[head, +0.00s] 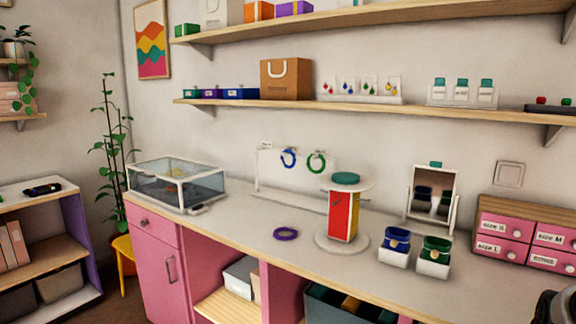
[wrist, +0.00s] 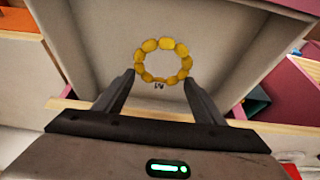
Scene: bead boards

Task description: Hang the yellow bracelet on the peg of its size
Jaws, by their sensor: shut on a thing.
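The yellow bracelet (wrist: 167,44), a ring of rounded beads, shows in the wrist view. My gripper (wrist: 160,80) is shut on it, with a finger at each side of the ring. A small dark mark, perhaps an M, shows at the near edge of the ring. In the head view a white display board (head: 268,180) stands at the back of the counter. A blue bracelet (head: 288,158) and a green bracelet (head: 316,162) hang on it. The pegs and any size marks are too small to read. The yellow bracelet is not seen in the head view.
A purple bracelet (head: 286,233) lies on the counter (head: 240,222). A round white stand (head: 342,243) with a red and yellow column is right of the board. A glass case (head: 177,184) stands left. A mirror (head: 432,200) and pink drawers (head: 520,232) stand right.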

